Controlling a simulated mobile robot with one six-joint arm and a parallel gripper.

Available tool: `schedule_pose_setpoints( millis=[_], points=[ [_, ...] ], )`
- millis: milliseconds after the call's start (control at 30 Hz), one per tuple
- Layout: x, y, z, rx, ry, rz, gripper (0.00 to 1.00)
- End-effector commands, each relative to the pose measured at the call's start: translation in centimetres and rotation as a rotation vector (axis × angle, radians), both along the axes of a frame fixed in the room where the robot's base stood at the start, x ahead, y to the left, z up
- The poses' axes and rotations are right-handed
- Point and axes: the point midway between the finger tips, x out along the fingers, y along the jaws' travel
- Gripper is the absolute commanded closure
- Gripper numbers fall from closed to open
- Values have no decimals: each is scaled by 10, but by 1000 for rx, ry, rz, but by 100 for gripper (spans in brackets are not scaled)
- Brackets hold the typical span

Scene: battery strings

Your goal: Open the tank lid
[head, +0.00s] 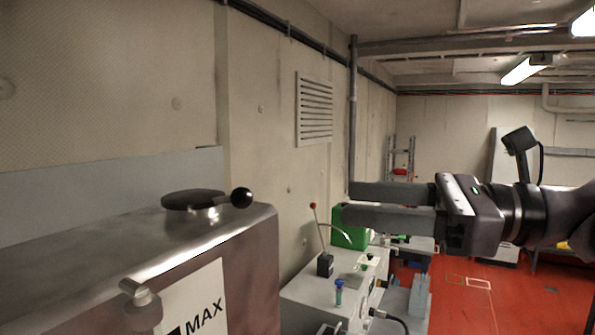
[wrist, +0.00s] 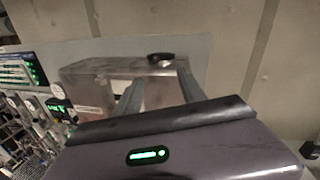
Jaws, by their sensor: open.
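The tank (head: 245,262) is a brushed-metal box at the lower left of the head view, with a label reading MAX on its front. Its dark round lid (head: 190,199) sits flat on top over a metal neck, with a black ball knob (head: 241,198) on its right side. The lid looks closed. My gripper (head: 347,203) is to the right of the tank, level with the lid and apart from it, fingers pointing left. It is open and empty. In the wrist view the lid (wrist: 160,58) shows beyond and between the fingertips, on the tank's top (wrist: 105,66).
A grey bench unit (head: 325,290) with a red-tipped lever (head: 313,225), a green box (head: 352,226) and a small blue-capped bottle (head: 339,290) stands below and behind the gripper. The wall is behind the tank. The space between gripper and lid looks clear.

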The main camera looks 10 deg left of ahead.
Motion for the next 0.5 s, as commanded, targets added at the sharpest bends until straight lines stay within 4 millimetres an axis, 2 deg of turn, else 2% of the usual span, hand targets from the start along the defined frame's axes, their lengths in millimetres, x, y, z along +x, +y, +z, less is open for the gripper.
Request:
schedule_pose_setpoints(
  millis=[300,500],
  points=[
    [15,89,0,-2,-1,7,52],
    [25,138,-1,-2,0,4,52]
  ],
)
